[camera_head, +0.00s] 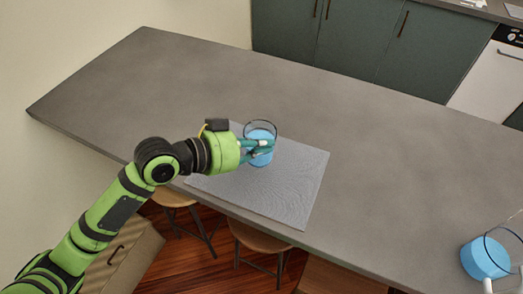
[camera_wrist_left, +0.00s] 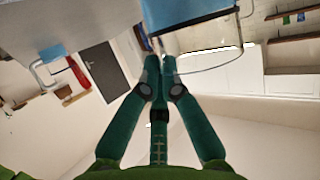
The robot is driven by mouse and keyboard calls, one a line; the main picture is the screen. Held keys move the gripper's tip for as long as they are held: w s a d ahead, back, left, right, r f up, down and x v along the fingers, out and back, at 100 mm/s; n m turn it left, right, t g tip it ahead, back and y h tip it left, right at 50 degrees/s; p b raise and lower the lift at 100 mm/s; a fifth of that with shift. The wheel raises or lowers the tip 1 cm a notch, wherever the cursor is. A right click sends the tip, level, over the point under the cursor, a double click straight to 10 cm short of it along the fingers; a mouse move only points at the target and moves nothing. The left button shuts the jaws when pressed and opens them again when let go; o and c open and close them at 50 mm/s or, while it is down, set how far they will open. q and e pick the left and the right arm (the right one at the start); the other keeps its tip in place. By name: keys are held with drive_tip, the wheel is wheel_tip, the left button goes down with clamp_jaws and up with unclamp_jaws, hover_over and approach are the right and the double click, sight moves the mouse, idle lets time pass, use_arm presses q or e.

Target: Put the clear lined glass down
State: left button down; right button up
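The clear lined glass (camera_head: 262,158), with a blue lower part and a clear round rim, is over the grey placemat (camera_head: 300,178) in the head view. My left gripper (camera_head: 262,147) reaches it from the left, with its fingers closed at the glass's near side. In the left wrist view the fingertips (camera_wrist_left: 160,65) are almost together, at the edge of the blue and clear glass (camera_wrist_left: 188,12). The glass looks about upright. I cannot tell whether its base touches the placemat. My right gripper is not in view.
The placemat lies on a long grey table (camera_head: 390,160). A second clear and blue vessel (camera_head: 485,258) stands at the table's lower right. Stools (camera_head: 258,239) are below the near edge. The table's middle and far left are clear.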

use_arm(q)
wheel_tip(320, 180, down, 3)
drive_tip(key=shift+r, duration=0.1)
drive_tip(key=shift+f, duration=0.25)
drive_tip(key=c, duration=1.4)
unclamp_jaws()
drive_tip(key=shift+c, duration=0.2)
